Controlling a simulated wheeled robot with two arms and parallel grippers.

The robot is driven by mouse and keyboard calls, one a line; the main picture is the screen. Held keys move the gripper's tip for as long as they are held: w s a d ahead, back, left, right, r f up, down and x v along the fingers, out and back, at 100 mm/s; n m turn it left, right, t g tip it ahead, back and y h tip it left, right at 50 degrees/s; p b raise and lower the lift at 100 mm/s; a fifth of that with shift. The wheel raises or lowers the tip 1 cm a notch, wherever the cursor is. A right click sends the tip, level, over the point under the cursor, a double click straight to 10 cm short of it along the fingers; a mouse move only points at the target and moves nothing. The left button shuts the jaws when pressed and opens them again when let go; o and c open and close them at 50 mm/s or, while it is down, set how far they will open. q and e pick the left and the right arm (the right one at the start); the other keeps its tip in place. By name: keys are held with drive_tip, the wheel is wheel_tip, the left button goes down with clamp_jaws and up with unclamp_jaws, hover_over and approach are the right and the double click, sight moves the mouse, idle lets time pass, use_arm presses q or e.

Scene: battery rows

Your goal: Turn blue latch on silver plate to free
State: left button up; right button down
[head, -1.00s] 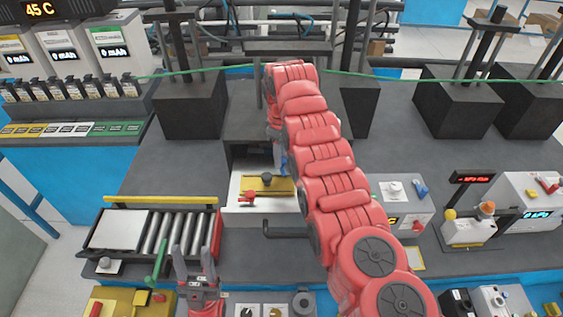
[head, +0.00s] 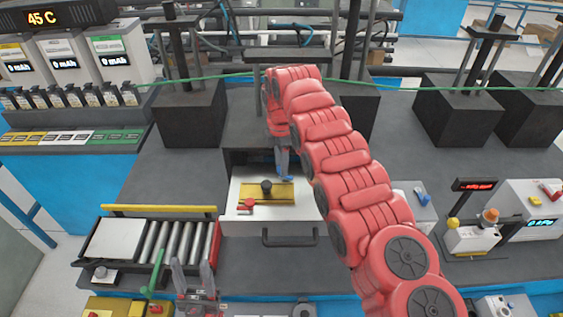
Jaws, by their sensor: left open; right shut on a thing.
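The blue latch (head: 285,178) is at the plate's back right, small and partly covered by my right gripper (head: 282,166). That gripper reaches down from the red arm and is shut on the blue latch, as far as I can see. The latch's exact angle is hard to tell. My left gripper (head: 196,279) is open and empty, low in front near the roller conveyor.
A black handle (head: 290,239) sticks out below the plate's front. The roller conveyor (head: 160,210) stands left, with a green lever (head: 155,270). Dark press blocks (head: 455,105) stand behind right. A green cable (head: 420,88) crosses the back.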

drive_tip(key=shift+n, duration=2.3)
drive_tip(key=c, duration=0.6)
unclamp_jaws()
